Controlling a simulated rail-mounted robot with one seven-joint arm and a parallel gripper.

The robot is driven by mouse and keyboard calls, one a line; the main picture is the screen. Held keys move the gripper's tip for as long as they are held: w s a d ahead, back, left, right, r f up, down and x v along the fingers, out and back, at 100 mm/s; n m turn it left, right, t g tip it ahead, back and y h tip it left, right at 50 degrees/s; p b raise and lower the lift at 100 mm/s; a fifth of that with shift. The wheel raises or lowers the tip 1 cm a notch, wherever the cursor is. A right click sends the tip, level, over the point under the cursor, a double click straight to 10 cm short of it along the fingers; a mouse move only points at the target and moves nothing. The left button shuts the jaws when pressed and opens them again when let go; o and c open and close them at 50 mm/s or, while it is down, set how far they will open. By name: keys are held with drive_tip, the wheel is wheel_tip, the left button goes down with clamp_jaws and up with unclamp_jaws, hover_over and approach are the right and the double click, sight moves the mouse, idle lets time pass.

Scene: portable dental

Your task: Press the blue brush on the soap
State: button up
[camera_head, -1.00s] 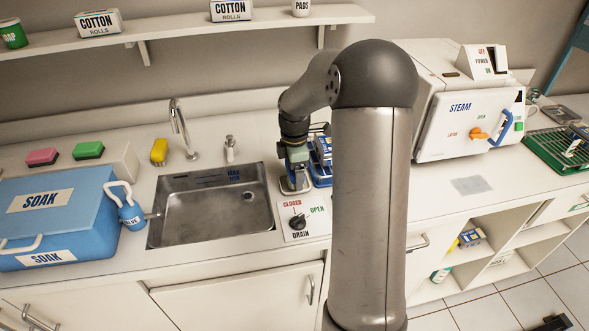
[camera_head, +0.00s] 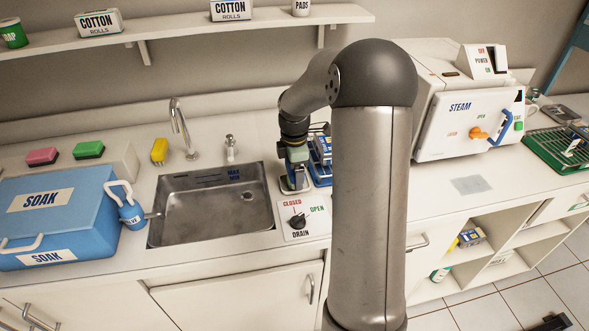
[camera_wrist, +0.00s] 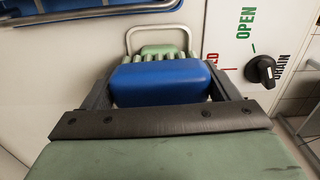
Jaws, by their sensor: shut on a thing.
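My gripper (camera_wrist: 161,92) is shut on the blue brush (camera_wrist: 160,77), whose blue back fills the space between the fingers in the wrist view. A pale green ribbed thing, seemingly the soap (camera_wrist: 164,49), shows just beyond the brush inside a pale loop-shaped rim. I cannot tell whether the bristles touch it, since the brush back hides the contact. In the head view my gripper (camera_head: 296,178) is low over the counter between the sink and the blue rack, and the brush is hard to make out there.
The sink (camera_head: 210,207) lies left of my gripper. The drain knob panel (camera_head: 303,220) is just in front. A blue rack (camera_head: 321,172) stands close on the right, partly hidden by my arm. The steam unit (camera_head: 465,125) is farther right, the blue soak box (camera_head: 60,220) far left.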

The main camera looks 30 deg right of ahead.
drive_tip(key=shift+r+p, duration=2.75)
drive_tip(key=shift+r, duration=0.75)
